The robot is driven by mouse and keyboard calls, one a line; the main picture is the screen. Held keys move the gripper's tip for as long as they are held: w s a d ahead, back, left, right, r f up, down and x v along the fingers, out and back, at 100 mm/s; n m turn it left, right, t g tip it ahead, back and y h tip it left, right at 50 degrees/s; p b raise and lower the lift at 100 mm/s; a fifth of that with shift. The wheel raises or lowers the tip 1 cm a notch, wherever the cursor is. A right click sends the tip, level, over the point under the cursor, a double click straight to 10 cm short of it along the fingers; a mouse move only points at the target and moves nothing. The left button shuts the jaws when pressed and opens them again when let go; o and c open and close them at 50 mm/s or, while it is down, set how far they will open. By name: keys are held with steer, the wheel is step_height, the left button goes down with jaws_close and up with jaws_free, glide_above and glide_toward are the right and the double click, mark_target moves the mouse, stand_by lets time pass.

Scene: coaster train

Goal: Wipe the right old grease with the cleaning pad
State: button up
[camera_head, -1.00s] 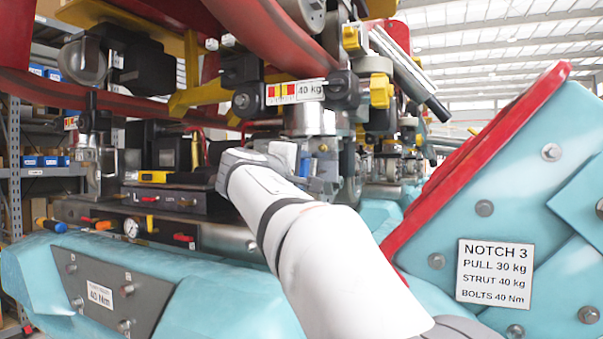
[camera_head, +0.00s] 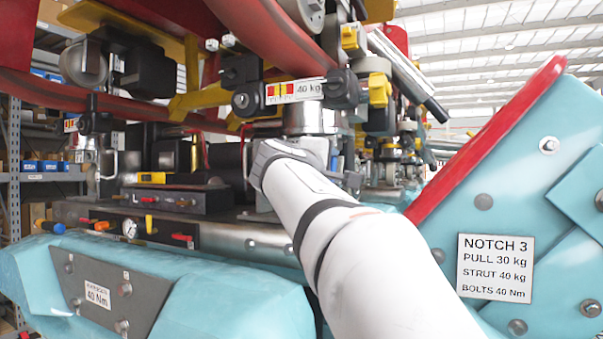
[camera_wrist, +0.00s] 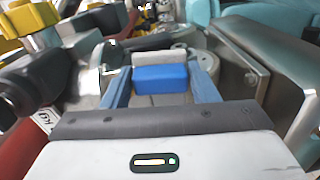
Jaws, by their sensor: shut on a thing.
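In the wrist view my gripper (camera_wrist: 161,77) has two blue fingers, shut on the cleaning pad (camera_wrist: 160,79). The pad is a blue block with a pale grey layer at its far side. A grey round metal part and a flat metal plate (camera_wrist: 238,60) lie just beyond and to the right of it. I cannot tell whether the pad touches any surface. In the head view my white arm reaches in among the train's wheel parts, and it hides the gripper and pad. I cannot make out the old grease in either view.
A red pipe (camera_head: 290,45) and a "40 kg" label (camera_head: 295,91) hang above my arm. A teal beam (camera_head: 215,300) runs at the lower left. A teal panel with a "NOTCH 3" sign (camera_head: 495,268) stands at the right. A black tray (camera_head: 175,199) with tools lies left.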

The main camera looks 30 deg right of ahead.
steer(key=shift+w, duration=0.15)
steer(key=shift+w+a, duration=0.7)
steer(key=shift+w, duration=0.25)
steer(key=shift+w+a, duration=0.7)
steer(key=shift+w, duration=0.2)
steer(key=shift+w+a+r, duration=0.1)
steer(key=shift+w+a, duration=0.15)
steer(key=shift+w, duration=0.1)
steer(key=shift+c, duration=1.4)
steer(key=shift+a, duration=0.1)
steer(key=shift+w+a+b+v, duration=0.15)
steer(key=shift+b+v, duration=0.4)
steer(key=shift+v, duration=0.9)
steer(key=shift+w+a+b+v, duration=0.15)
steer(key=shift+b+v, duration=0.35)
steer(key=shift+v, duration=0.95)
